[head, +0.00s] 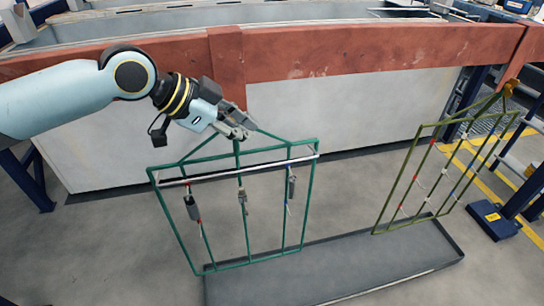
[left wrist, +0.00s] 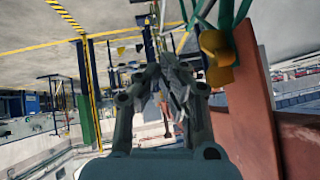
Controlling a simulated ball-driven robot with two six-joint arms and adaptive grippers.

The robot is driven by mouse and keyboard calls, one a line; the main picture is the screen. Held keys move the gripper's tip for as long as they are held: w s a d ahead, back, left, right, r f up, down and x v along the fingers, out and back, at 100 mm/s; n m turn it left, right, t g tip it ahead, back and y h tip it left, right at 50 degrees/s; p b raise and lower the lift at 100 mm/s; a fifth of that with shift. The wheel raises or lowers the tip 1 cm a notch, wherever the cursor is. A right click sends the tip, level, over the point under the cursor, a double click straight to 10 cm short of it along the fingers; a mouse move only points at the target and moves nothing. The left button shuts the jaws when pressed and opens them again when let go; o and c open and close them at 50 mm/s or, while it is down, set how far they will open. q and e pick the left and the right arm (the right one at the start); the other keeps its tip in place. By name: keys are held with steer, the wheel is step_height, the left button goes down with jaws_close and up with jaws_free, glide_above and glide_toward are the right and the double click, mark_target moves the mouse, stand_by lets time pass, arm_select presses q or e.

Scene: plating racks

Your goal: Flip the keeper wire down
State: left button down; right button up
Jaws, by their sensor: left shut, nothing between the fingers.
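A green rack (head: 308,195) hangs upright in front of the red beam, with several grey parts on its vertical bars. A thin pale rod (head: 270,166) runs across its upper part; I cannot tell if this is the keeper wire. My left gripper (head: 241,132) is at the rack's peak and hides the top of it. In the left wrist view its fingers (left wrist: 162,72) are shut and empty. Beside them, to the right, are a yellow-orange hook-like piece (left wrist: 216,52) and green rack bars (left wrist: 226,14). My right gripper is not in view.
A red beam (head: 330,62) runs along the tank behind the rack. A second, olive-green rack (head: 408,182) hangs at the right from an orange hook (head: 510,86). A dark drip tray (head: 330,268) lies below both racks. The floor at the lower left is clear.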

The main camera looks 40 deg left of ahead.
arm_select(q)
steer(key=s+a+f+x, duration=0.1)
steer(key=f+x, duration=0.1)
steer(key=x, duration=0.9)
steer(key=shift+a+f, duration=0.15)
steer(key=shift+f, duration=0.1)
steer(key=shift+b, duration=0.3)
